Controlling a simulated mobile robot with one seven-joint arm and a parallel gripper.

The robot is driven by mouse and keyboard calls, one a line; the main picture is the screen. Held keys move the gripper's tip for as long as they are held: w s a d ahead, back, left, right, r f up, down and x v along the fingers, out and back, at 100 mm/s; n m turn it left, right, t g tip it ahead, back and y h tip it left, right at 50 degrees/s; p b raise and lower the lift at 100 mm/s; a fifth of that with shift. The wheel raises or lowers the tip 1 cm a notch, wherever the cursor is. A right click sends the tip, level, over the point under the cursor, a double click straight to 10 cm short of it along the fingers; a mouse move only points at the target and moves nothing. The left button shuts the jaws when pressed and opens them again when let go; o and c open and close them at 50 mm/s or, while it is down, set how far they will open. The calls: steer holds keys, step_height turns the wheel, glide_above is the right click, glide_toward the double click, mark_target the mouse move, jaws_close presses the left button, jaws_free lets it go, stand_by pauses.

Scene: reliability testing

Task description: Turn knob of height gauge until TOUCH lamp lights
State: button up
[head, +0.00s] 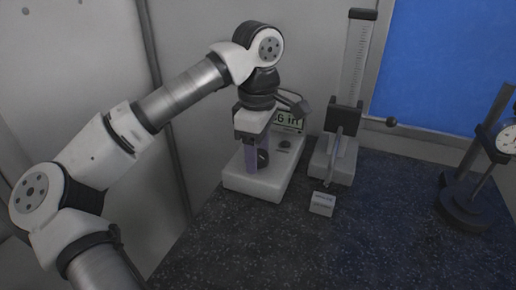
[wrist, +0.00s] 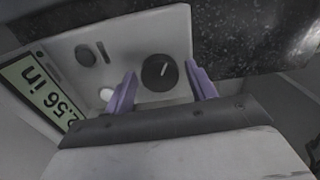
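The black round knob (wrist: 157,72) with a white pointer line sits on a white panel (wrist: 170,25). My gripper (wrist: 160,82) is open, with one purple finger on each side of the knob and gaps showing; in the head view my gripper (head: 254,160) is low over the white console (head: 250,185). The display (wrist: 40,90) reads about 2.56 in, its left edge partly cut. A small pale round spot (wrist: 107,94), possibly the lamp, is beside the left finger. The height gauge (head: 357,60) has a scaled column and a black slider (head: 342,119), its thin tip above a small labelled block (head: 322,204).
A dial indicator (head: 506,139) on a black stand (head: 466,207) is at the right. The dark speckled tabletop (head: 300,250) is clear in front. A grey wall and a blue panel (head: 445,65) close off the back. Two dark buttons or slots (wrist: 90,54) are on the panel near the knob.

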steer(key=c, duration=0.8)
steer(key=shift+f+n+b, duration=0.1)
steer(key=shift+n+b, duration=0.25)
steer(key=shift+n, duration=0.05)
steer(key=shift+n+b, duration=0.75)
steer(key=shift+n, duration=0.35)
steer(key=n+b, duration=0.2)
steer(key=n, duration=0.2)
steer(key=n+b, duration=0.2)
steer(key=n, duration=0.4)
steer(key=shift+n, duration=0.4)
steer(key=n+b, duration=0.1)
steer(key=n, duration=0.4)
steer(key=shift+n, duration=0.4)
